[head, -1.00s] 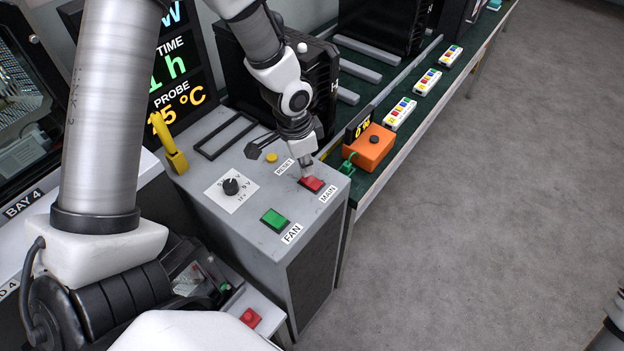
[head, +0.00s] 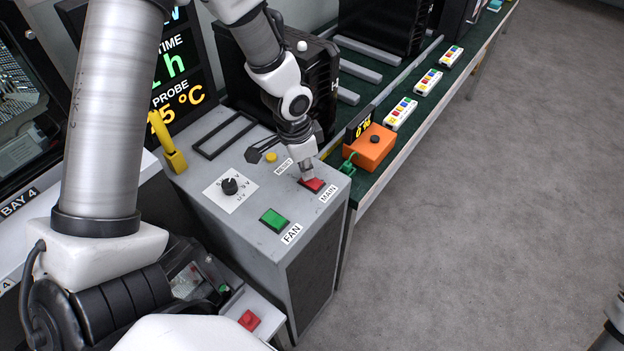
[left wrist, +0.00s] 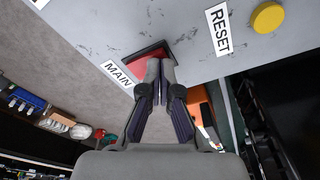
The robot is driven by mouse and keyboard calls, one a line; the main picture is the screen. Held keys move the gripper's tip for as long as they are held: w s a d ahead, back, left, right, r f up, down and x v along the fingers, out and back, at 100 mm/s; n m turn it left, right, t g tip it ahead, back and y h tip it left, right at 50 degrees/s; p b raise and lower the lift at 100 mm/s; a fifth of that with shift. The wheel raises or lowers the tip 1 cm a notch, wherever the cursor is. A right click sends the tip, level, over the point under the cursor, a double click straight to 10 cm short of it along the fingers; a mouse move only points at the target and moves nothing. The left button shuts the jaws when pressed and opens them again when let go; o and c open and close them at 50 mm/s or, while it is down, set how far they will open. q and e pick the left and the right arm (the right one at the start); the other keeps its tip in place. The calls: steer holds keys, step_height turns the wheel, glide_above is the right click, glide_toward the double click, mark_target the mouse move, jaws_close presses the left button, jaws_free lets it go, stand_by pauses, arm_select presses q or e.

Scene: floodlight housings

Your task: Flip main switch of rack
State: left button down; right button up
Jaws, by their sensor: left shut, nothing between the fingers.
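The red MAIN switch (head: 313,185) sits on the sloped grey top of the rack console (head: 250,212), near its right edge. My left gripper (head: 308,177) is shut and empty, its fingertips down at the far-left part of the switch. In the left wrist view the closed fingertips (left wrist: 160,62) overlap the red switch (left wrist: 146,58) and cover part of it. They look to be at its surface, but I cannot tell how hard they press. The MAIN label (left wrist: 118,73) lies beside it. My right gripper is not in view.
Close by are the yellow RESET button (head: 271,157), the green FAN switch (head: 274,220) and a black dial (head: 230,186). An orange box (head: 371,147) with a knob stands on the green bench to the right.

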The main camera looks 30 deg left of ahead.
arm_select(q)
steer(key=shift+f, duration=0.15)
step_height(320, 180, up, 7)
steer(key=p, duration=0.6)
steer(key=shift+p, duration=0.4)
